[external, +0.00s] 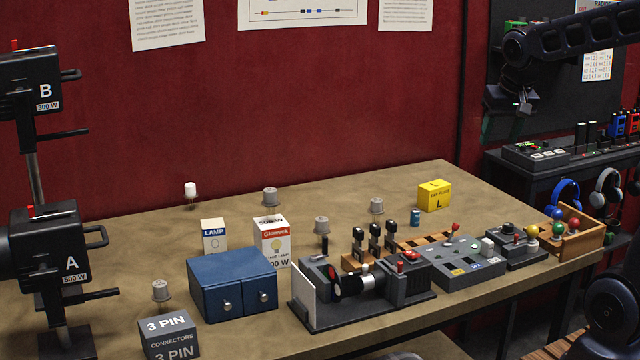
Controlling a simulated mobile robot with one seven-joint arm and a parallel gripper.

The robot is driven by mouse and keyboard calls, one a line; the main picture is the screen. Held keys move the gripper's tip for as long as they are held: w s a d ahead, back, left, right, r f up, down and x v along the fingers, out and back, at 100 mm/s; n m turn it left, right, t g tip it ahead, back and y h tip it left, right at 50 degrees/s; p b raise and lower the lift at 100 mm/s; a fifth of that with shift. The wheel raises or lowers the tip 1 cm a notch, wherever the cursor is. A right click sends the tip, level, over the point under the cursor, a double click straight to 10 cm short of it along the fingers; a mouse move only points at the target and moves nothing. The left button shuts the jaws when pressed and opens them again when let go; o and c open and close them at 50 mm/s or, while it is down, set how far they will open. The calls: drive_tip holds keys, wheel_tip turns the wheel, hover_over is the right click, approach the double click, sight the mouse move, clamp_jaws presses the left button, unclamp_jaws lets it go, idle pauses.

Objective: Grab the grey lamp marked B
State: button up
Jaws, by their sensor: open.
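Several small grey lamps stand on the brown table: one at the back (270,197), one near the middle (321,225), one to its right (376,205) and one at the left front (161,290). I can read no letter on any of them. A large dark lamp housing marked B, 300 W (28,85) is on a stand at the left edge, above a similar housing marked A (45,240). My gripper (504,125) hangs open and empty at the upper right, far from all of these.
A blue two-drawer box (232,285), a bulb box (271,243) and a projector-like device (365,290) crowd the front. A control panel (465,262) and a yellow box (434,196) stand at right. The table's back middle is mostly clear.

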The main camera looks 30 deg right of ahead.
drive_tip(key=w+a+f+m, duration=0.1)
drive_tip(key=w+f+m, duration=0.1)
drive_tip(key=w, duration=0.8)
drive_tip(key=m+h, duration=0.2)
drive_tip(key=m, duration=0.1)
approach(377, 200)
drive_tip(key=w+f, duration=0.1)
drive_tip(key=w, duration=0.1)
drive_tip(key=shift+g, duration=0.4)
drive_tip(key=x, duration=0.5)
drive_tip(key=shift+s+d+f, duration=0.1)
drive_tip(key=shift+s+d, duration=0.15)
drive_tip(key=shift+x, duration=2.75)
drive_tip(key=shift+s+a, duration=0.1)
drive_tip(key=shift+s, duration=0.1)
drive_tip(key=c, duration=0.8)
